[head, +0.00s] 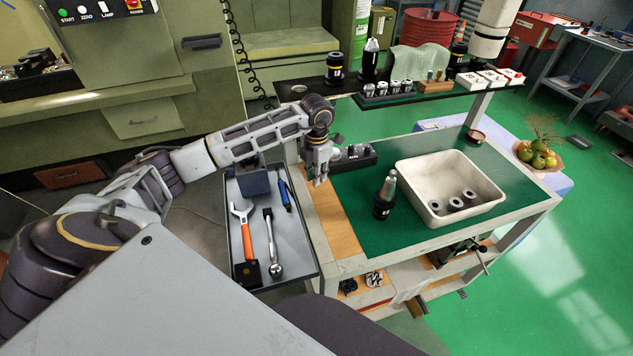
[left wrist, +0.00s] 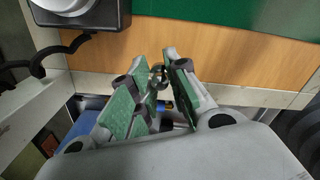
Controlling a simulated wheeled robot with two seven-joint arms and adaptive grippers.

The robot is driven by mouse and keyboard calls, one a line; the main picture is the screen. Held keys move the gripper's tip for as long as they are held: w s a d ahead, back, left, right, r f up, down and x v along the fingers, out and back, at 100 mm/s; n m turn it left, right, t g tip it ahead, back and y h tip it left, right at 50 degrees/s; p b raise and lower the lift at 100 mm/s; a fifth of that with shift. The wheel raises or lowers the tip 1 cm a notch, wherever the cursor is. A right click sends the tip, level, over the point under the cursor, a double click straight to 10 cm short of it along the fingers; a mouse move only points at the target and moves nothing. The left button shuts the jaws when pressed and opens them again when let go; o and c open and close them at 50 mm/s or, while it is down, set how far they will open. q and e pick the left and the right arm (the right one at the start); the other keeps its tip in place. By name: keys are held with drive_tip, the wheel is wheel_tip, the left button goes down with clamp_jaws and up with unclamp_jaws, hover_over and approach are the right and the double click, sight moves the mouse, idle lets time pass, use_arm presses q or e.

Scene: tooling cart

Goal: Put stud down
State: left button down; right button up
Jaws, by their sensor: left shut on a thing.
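My left gripper (head: 318,178) points down over the wooden strip (head: 335,222) at the left edge of the cart top. In the left wrist view my left gripper (left wrist: 160,68) has its green-padded fingers closed on a small dark ring-like stud (left wrist: 158,77). The fingers hide much of the stud, and I cannot make it out in the head view. The strip (left wrist: 225,60) lies below and beyond the fingertips in the left wrist view; I cannot tell whether the stud touches it. My right gripper is not in view.
A black block with silver parts (head: 352,157) stands right of the gripper. A dark tool holder (head: 384,198) stands upright on the green mat (head: 350,205), beside a white bin (head: 428,217) with several cylinders. A tool drawer (head: 300,262) is open at left.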

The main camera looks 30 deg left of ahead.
use_arm(q)
drive_tip(key=shift+f, duration=1.6)
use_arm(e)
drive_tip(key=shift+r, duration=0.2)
use_arm(q)
drive_tip(key=shift+f, duration=0.2)
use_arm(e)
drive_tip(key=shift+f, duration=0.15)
use_arm(q)
drive_tip(key=c, duration=1.4)
unclamp_jaws()
drive_tip(key=shift+o, duration=0.2)
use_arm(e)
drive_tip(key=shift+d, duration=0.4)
use_arm(q)
drive_tip(key=shift+r, duration=0.15)
